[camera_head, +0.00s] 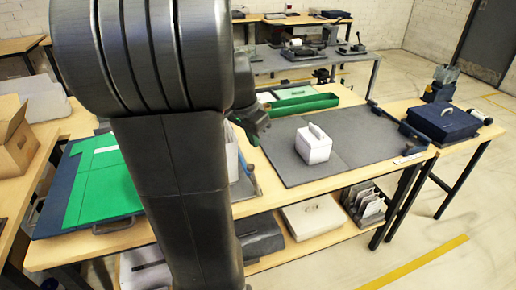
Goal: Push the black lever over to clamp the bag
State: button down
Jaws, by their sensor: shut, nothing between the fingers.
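A white bag-like block with a handle on top (314,144) stands upright on the grey mat (350,121) of the middle table. A dark bar-like fixture (414,134) runs along the mat's right edge; I cannot tell whether the black lever is part of it. My gripper (260,126) is small and dark, beyond my large arm link, over the mat's left edge. It is left of the white block and apart from it. It is shut and empty. My arm hides much of the table's left part.
A green tray (305,103) lies behind the mat. A green board (103,184) is at the left, near an open cardboard box (14,140). A dark blue case (442,121) sits on the right table. The mat around the white block is clear.

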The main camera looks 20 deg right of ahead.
jog(key=shift+v, duration=1.7)
jog(key=shift+w+a, duration=0.1)
jog(key=shift+a, duration=0.05)
notch_tip(320, 180, down, 10)
jog(key=shift+d+r+b, duration=0.2)
jog(key=shift+d+b, duration=0.2)
jog(key=shift+s+f, duration=0.15)
jog(key=shift+s, duration=0.05)
